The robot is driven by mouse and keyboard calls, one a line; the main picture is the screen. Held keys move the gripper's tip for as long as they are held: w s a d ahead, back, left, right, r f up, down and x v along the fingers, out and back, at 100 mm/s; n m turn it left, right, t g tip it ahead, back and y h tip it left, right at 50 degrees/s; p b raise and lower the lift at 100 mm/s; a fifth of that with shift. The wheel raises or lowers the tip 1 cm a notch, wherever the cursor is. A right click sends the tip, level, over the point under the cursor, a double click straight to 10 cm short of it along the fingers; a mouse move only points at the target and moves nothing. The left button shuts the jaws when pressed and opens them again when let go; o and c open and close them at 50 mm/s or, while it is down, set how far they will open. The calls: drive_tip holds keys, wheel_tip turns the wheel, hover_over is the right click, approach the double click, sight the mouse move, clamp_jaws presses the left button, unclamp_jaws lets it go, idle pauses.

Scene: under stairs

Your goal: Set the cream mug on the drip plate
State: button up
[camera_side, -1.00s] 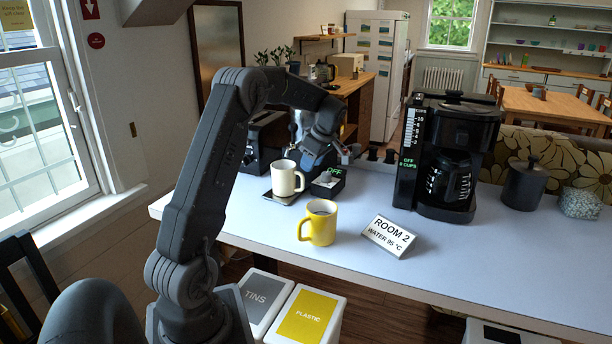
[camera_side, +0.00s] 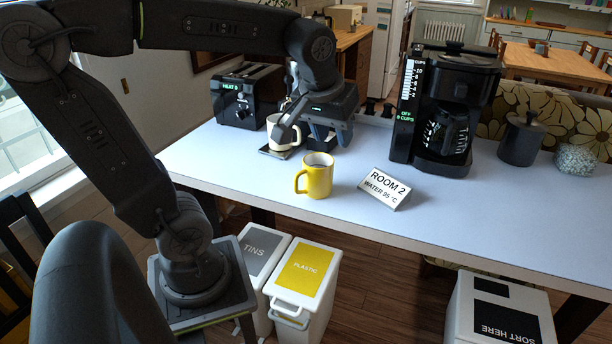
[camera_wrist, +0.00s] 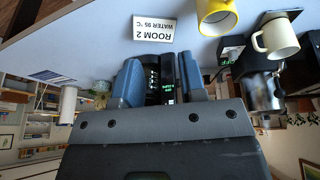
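The cream mug (camera_side: 279,134) stands upright on the dark drip plate (camera_side: 265,152) at the table's far left side. In the wrist view the mug (camera_wrist: 282,38) is at the upper right, clear of my fingers, with part of the plate (camera_wrist: 268,18) behind it. My gripper (camera_side: 306,140) is above the table just right of the mug; one finger crosses in front of the mug in the side view and hides part of it. The wrist view shows my two fingers (camera_wrist: 160,85) spread apart with nothing held between them.
A yellow mug (camera_side: 318,176) stands in front of my gripper, beside a ROOM 2 sign (camera_side: 384,188). A black coffee maker (camera_side: 446,110) is to the right and a black toaster (camera_side: 247,95) behind left. The front right of the table is clear.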

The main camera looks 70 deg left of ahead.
drive_tip(key=s+d+f+m+t+h, duration=0.1)
drive_tip(key=s+d+f+m+h, duration=0.1)
drive_tip(key=s+d+m, duration=0.5)
drive_tip(key=shift+s+f+t, duration=0.4)
drive_tip(key=shift+s+f, duration=0.15)
drive_tip(key=shift+f, duration=0.1)
